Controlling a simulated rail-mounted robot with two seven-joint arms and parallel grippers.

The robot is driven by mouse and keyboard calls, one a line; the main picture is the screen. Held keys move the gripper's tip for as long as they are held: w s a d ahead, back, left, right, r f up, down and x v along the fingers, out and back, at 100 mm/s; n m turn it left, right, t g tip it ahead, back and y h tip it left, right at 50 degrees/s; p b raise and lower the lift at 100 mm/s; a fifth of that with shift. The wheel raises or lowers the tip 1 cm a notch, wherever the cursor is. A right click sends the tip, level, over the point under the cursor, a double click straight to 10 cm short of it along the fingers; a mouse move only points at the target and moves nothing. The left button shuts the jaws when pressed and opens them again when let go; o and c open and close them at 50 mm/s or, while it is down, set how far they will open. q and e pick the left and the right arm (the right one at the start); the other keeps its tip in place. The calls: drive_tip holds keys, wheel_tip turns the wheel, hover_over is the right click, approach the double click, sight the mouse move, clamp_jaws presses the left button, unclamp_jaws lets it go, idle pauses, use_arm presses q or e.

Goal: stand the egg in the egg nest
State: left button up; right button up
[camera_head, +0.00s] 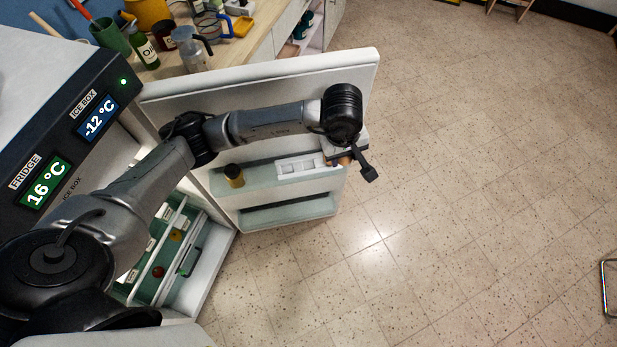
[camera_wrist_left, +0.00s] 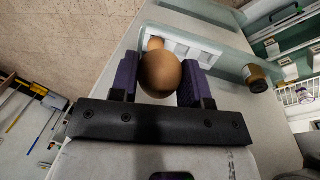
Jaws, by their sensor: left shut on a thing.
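The brown egg (camera_wrist_left: 160,74) is between the two purple-padded fingers of my left gripper (camera_wrist_left: 158,84) in the left wrist view, and the gripper is shut on it. The egg nest (camera_wrist_left: 196,50) is a white tray with square cells on the fridge door shelf, just beyond the held egg. Another brown egg (camera_wrist_left: 155,43) shows at the nest's left end, partly hidden by the held one. In the head view the nest (camera_head: 297,167) lies just left of my left gripper (camera_head: 349,163), whose wrist hides its right end. My right gripper is not in view.
The fridge door (camera_head: 300,84) stands open, and my left arm reaches across it. A jar with a dark lid (camera_head: 234,175) stands on the same door shelf, left of the nest. A lower door shelf (camera_head: 288,211) is below. Open floor (camera_head: 450,200) lies to the right.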

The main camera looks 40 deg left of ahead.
use_arm(q)
wheel_tip(320, 180, down, 8)
drive_tip(key=w+n+b, duration=0.1)
drive_tip(key=n+b, duration=0.1)
drive_tip(key=b, duration=0.2)
drive_tip(key=a+f, duration=0.2)
drive_tip(key=a, duration=0.2)
drive_tip(key=a+f+b, duration=0.1)
drive_tip(key=a+f, duration=0.2)
drive_tip(key=a, duration=0.1)
drive_tip(key=a+f, duration=0.2)
drive_tip(key=a, duration=0.2)
drive_tip(key=shift+w+f+b, duration=0.15)
drive_tip(key=shift+w+b, duration=0.15)
drive_tip(key=shift+f+b, duration=0.3)
drive_tip(key=shift+f, duration=1.7)
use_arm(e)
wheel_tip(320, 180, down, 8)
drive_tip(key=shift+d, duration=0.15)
use_arm(q)
drive_tip(key=shift+f, duration=0.2)
drive_tip(key=o, duration=1)
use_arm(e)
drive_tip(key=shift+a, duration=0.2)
use_arm(q)
drive_tip(key=shift+r, duration=0.15)
